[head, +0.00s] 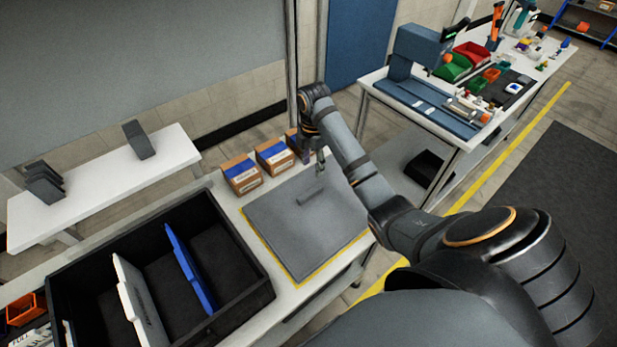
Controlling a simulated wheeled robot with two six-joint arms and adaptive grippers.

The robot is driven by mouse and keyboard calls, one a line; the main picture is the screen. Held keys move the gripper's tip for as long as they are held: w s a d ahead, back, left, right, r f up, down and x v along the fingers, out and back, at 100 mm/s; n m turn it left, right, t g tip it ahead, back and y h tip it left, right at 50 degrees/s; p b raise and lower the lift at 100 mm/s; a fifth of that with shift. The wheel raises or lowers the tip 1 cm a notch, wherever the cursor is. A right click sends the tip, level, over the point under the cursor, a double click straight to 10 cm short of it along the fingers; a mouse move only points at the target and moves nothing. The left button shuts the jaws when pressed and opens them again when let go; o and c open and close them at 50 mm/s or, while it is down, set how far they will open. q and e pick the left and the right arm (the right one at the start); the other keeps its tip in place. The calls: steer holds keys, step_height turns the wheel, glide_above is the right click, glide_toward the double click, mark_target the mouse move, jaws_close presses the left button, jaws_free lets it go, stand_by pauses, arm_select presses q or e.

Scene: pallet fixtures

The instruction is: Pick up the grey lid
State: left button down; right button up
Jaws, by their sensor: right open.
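The grey lid (290,232) is a flat square plate with a raised bar handle (311,196) on top. It lies on the white table, with a yellow border showing along its left and lower edges. My right gripper (321,163) points down near the lid's far edge, just beyond the handle, and looks apart from it. It is small in the view; its fingers are open and nothing shows between them. My left gripper is not in view.
Cardboard boxes with blue labels (241,175) stand behind the lid, close to my right gripper. A black crate (245,290) with white and blue panels stands to the left. A white bench (95,190) holds dark grey pieces. A cluttered workbench (445,125) stands at the right.

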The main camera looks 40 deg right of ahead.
mark_target(313, 190)
steer(key=shift+s+d+f+b, duration=0.1)
steer(key=shift+s+f+b, duration=0.85)
steer(key=shift+b, duration=0.3)
step_height(313, 190, down, 3)
steer(key=b, duration=0.2)
steer(key=shift+w+r+b, duration=0.15)
steer(key=shift+b, duration=0.2)
steer(key=shift+w+f, duration=0.25)
steer(key=shift+f, duration=0.2)
steer(key=shift+s+a+f+b, duration=0.25)
steer(key=shift+f+b, duration=0.35)
steer(key=shift+b, duration=0.25)
steer(key=f, duration=0.3)
steer(key=shift+w+a+f, duration=0.1)
steer(key=shift+a+f, duration=0.1)
steer(key=shift+r, duration=0.1)
steer(key=c, duration=0.4)
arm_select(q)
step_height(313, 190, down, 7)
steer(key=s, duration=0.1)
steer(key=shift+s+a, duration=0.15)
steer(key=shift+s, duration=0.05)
arm_select(e)
jaws_close()
